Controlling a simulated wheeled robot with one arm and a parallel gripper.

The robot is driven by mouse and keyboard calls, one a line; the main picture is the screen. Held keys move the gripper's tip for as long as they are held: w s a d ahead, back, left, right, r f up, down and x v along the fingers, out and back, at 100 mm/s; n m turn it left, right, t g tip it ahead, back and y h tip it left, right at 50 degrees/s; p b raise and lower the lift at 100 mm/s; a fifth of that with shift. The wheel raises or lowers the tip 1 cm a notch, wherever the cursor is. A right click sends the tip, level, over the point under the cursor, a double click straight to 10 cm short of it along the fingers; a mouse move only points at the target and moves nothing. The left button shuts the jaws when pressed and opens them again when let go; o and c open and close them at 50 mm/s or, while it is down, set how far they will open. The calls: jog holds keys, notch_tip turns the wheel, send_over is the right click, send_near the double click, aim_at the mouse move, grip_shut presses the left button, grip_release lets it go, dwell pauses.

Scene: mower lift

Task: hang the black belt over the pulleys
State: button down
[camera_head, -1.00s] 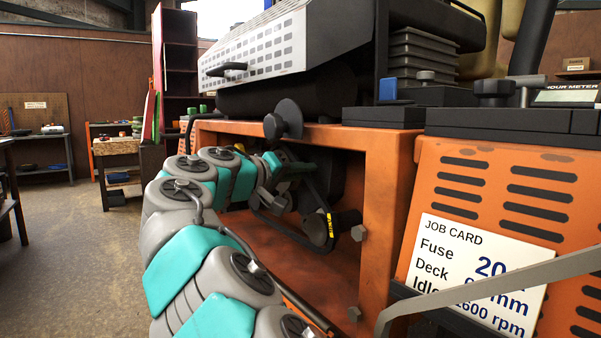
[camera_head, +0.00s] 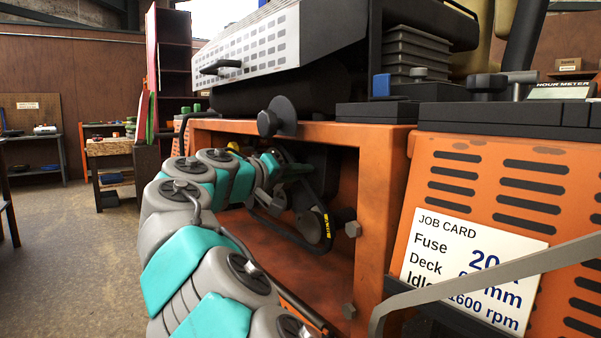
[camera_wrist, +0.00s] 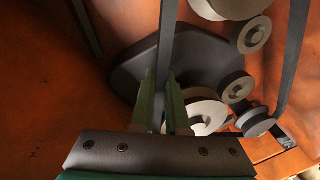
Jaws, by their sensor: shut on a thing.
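The black belt (camera_head: 327,228), with a yellow marking, hangs in the open orange bay, beside the dark round end of a pulley (camera_head: 311,226). My gripper (camera_head: 290,172) is inside the bay at the belt's upper part. In the wrist view my gripper's green fingers (camera_wrist: 164,103) are shut on a belt strand (camera_wrist: 166,42) that runs up between them. Pale and grey pulleys (camera_wrist: 238,88) lie right of the fingers, with a large pale one (camera_wrist: 205,112) close behind the fingertips. Another dark strand (camera_wrist: 294,50) passes at the far right. I cannot tell which pulleys the belt goes around.
The orange housing (camera_head: 388,200) frames the bay, with a wall close at its right. A job card (camera_head: 470,268) is on the slotted panel at right. Open floor (camera_head: 75,250) lies at left.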

jog(key=shift+f, duration=0.1)
jog(key=c, duration=0.8)
grip_release()
jog(key=shift+c, duration=0.2)
jog(key=v, duration=0.7)
jog(key=shift+s+a, duration=0.25)
jog(key=shift+s, duration=0.05)
